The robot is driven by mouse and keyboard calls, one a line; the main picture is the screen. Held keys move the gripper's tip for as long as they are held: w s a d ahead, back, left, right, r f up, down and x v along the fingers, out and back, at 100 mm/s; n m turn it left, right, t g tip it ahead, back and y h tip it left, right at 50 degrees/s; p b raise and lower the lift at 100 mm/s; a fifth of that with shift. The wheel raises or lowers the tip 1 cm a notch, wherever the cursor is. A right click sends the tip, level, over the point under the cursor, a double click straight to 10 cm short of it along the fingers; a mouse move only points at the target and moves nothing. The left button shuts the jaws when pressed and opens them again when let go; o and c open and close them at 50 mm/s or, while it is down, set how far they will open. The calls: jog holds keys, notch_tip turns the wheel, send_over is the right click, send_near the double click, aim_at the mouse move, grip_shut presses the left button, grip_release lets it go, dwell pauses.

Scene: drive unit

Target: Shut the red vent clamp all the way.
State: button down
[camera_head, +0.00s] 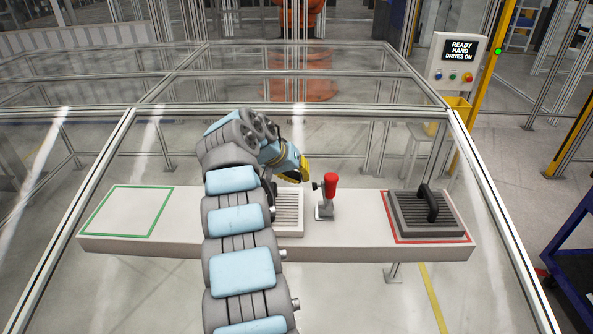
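The red vent clamp (330,184) stands on the white bench right of its middle. Its red handle points up, nearly upright, above a small metal base (325,212). A small dark piece sticks out to the left of the handle. Beside it is a grey slatted vent (289,210), partly covered by my arm. My gripper (292,169) is at the end of my blue and grey arm, up and left of the clamp handle, with a yellow part showing. It appears apart from the handle. Its fingertips are not clear, so I cannot tell whether it is open or shut.
A dark ribbed block with a black handle (430,203) sits inside the red outline at the bench's right. A green outlined area (128,211) at the left is empty. Clear panels with metal frames surround the bench. A panel (458,62) reads "READY HAND DRIVES ON".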

aim_at(329, 190)
jog(key=d, duration=0.2)
jog(key=d+p, duration=0.1)
jog(key=d, duration=0.1)
jog(key=shift+w+f+p, duration=0.15)
jog(key=shift+p, duration=0.15)
dwell(0.5)
